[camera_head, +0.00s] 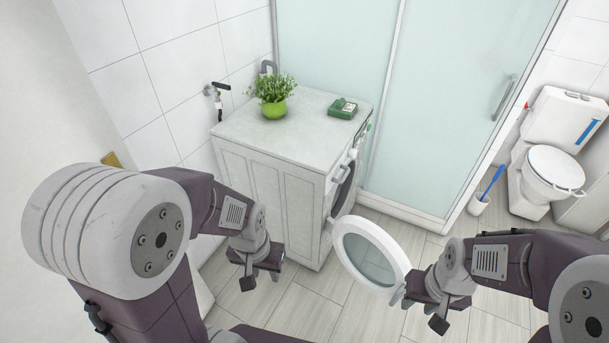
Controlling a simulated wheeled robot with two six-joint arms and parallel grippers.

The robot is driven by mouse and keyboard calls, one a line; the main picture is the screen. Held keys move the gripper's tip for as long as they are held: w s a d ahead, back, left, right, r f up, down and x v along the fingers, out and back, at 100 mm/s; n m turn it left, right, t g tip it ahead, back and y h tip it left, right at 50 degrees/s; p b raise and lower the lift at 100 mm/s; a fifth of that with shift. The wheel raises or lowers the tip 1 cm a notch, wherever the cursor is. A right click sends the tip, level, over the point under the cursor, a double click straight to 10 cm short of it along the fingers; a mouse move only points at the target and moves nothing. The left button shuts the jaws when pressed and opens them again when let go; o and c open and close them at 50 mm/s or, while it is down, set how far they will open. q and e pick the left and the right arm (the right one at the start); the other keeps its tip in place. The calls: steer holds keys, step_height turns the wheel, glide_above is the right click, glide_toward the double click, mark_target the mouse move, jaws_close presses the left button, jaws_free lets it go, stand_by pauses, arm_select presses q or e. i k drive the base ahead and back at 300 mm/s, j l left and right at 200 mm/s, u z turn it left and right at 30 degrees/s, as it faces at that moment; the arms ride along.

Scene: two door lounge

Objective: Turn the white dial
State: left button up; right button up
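The white washing machine (270,165) stands against the tiled wall, its front facing right and seen at a steep angle. A small white round part on the upper front edge (353,153) looks like the white dial; its setting cannot be read. The round door (372,252) of the machine hangs open. My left gripper (261,280) is open and empty, low in front of the machine's near side, apart from the dial. My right gripper (423,314) is open beside the right edge of the open door; I cannot tell whether it touches the door.
A potted plant (273,96) and a green box (343,107) stand on the machine top. A glass shower (450,95) is behind it. A toilet (550,155) and a brush holder (478,203) are at right. Floor (330,300) shows between my arms.

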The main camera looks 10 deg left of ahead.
mark_target(353, 154)
steer(key=i+l, duration=0.2)
steer(key=i, duration=0.45)
steer(key=i+l+z, duration=0.15)
steer(key=i, duration=0.5)
